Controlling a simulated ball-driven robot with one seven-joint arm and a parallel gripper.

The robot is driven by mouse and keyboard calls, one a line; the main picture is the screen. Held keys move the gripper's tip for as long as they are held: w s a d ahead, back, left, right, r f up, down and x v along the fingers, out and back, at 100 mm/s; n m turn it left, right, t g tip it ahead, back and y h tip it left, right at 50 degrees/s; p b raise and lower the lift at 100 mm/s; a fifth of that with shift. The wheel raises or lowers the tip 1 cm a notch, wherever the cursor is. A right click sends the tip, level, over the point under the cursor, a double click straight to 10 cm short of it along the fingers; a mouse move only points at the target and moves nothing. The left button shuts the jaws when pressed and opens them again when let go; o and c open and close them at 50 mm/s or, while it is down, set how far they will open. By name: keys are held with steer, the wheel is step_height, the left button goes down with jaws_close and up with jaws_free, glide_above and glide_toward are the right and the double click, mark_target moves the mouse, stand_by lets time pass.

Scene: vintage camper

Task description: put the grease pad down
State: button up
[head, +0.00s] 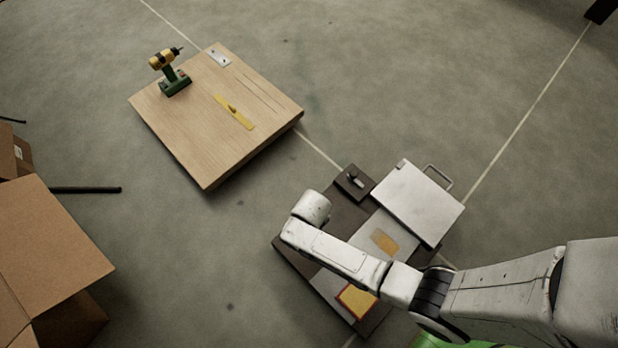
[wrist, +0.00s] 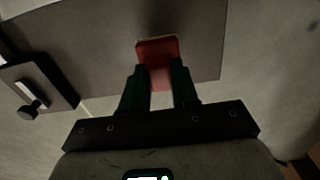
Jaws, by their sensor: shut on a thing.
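The grease pad is a small block with a yellow-orange top and red sides (head: 357,300). It shows in the head view just below my arm, over the dark board (head: 291,238). In the wrist view the red pad (wrist: 157,62) sits between the two dark green fingers of my gripper (wrist: 160,78), which is shut on it. My arm hides the gripper in the head view. A grey surface (wrist: 100,40) lies behind the pad in the wrist view. I cannot tell whether the pad touches it.
A light plate with an orange patch (head: 385,242) lies on the dark board. A silver box lid with a handle (head: 420,203) and a small dark block with a knob (head: 354,182) are beside it. A wooden board (head: 217,135) carries a drill (head: 169,73). Cardboard boxes (head: 45,250) stand left.

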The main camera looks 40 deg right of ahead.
steer(key=shift+w+a+f, duration=0.1)
steer(key=shift+w+f, duration=0.1)
steer(key=shift+f, duration=0.1)
steer(key=f+b, duration=0.2)
steer(key=f, duration=0.1)
steer(key=shift+w+f+b, duration=0.2)
steer(key=shift+f+b, duration=0.05)
steer(key=shift+b, duration=0.05)
steer(key=shift+r, duration=0.1)
steer(key=o, duration=0.9)
steer(key=shift+o, duration=0.2)
